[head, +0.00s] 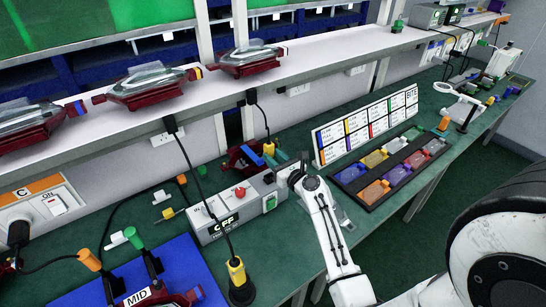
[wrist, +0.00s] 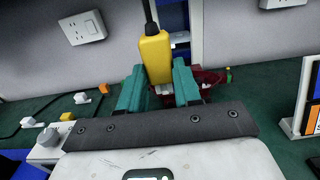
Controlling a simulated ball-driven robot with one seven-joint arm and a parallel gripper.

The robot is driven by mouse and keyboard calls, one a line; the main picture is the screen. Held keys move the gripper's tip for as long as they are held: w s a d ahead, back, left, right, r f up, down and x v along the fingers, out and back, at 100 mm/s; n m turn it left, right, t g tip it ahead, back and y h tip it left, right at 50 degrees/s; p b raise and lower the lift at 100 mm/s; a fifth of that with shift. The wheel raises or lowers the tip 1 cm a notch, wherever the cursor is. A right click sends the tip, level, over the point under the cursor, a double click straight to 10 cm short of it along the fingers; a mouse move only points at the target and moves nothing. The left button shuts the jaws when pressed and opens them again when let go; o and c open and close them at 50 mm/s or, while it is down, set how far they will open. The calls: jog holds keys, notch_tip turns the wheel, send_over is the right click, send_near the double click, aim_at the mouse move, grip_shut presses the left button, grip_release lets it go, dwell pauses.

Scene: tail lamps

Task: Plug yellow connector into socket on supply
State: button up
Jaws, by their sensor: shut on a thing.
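The yellow connector (wrist: 156,55) stands upright between the teal fingers of my gripper (wrist: 158,88), which is shut on it. Its black cable end points up. In the head view the yellow connector (head: 268,149) is small at the tip of my gripper (head: 277,158), with a black cable rising to the shelf. A corner of the supply (wrist: 45,152) shows at lower left in the wrist view. I cannot make out its socket.
Another yellow piece (head: 237,271) with a cable stands on a black base before the supply. A dark red lamp (head: 242,160) lies behind my gripper. A tray (head: 372,196) of coloured parts and a label board (head: 367,125) are to the right. A shelf (head: 190,110) runs behind.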

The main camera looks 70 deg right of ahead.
jog(key=shift+s+a+r, duration=0.1)
jog(key=shift+r, duration=0.05)
notch_tip(320, 180, down, 6)
jog(key=b, duration=0.4)
jog(key=shift+r+b, duration=0.15)
jog(key=shift+b, duration=0.25)
jog(key=shift+f, duration=0.25)
dwell(0.7)
jog(key=shift+f+b, duration=1.05)
jog(key=shift+f, duration=0.2)
jog(key=o, duration=1.2)
jog(key=shift+c, duration=0.2)
jog(key=shift+s, duration=0.1)
jog(key=b+v, duration=0.1)
jog(key=v, duration=0.9)
jog(key=shift+s+a, duration=0.25)
